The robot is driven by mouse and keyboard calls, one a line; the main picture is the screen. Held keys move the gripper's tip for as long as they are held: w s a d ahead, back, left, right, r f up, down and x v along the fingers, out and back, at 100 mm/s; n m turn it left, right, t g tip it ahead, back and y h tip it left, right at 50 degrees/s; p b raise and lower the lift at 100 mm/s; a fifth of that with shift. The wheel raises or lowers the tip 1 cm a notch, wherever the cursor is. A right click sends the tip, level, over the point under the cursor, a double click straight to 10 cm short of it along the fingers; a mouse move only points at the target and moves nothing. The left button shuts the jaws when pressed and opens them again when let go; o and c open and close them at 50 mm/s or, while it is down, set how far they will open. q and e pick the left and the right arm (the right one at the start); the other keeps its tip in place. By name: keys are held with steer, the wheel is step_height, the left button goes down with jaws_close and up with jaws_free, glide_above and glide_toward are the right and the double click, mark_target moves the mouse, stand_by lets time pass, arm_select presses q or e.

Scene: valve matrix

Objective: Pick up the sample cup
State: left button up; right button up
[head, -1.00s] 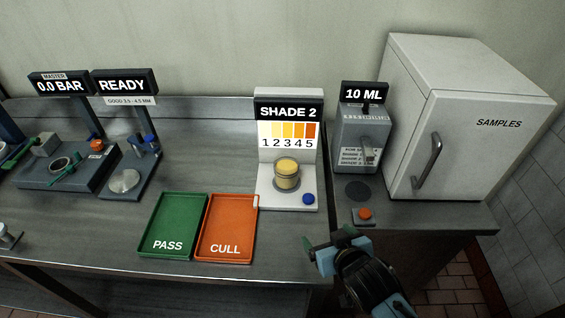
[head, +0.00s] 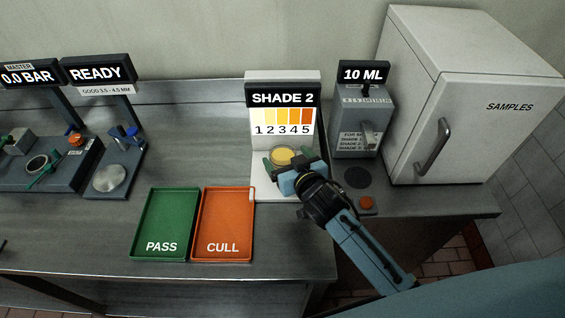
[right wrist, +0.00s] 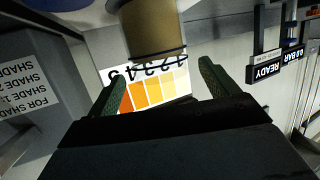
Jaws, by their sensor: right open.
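The sample cup (head: 284,156) holds yellow-amber contents and stands on the platform of the shade station (head: 283,86), whose sign reads SHADE 2. In the right wrist view the cup (right wrist: 153,28) is at the top, just beyond and between the fingertips. My right gripper (head: 283,162) is open, with one green finger on each side of the cup in the head view. In the right wrist view its fingers (right wrist: 157,75) are wide apart with nothing held. The cup's lower part is hidden by the gripper in the head view. My left gripper is not in view.
A green PASS tray (head: 165,224) and an orange CULL tray (head: 224,224) lie in front of the station. A 10 ML dispenser (head: 363,125) and a white SAMPLES fridge (head: 470,95) stand to the right. Bench room is clear left of the station.

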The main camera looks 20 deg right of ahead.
mark_target(278, 147)
steer(key=shift+w, duration=0.2)
steer(key=x, duration=0.4)
steer(key=shift+f, duration=0.15)
steer(key=shift+w+a+f, duration=0.1)
steer(key=shift+w, duration=0.2)
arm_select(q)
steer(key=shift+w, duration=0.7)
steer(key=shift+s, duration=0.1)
arm_select(e)
steer(key=shift+c, duration=0.9)
steer(key=c, duration=1.1)
steer(key=shift+c, duration=0.2)
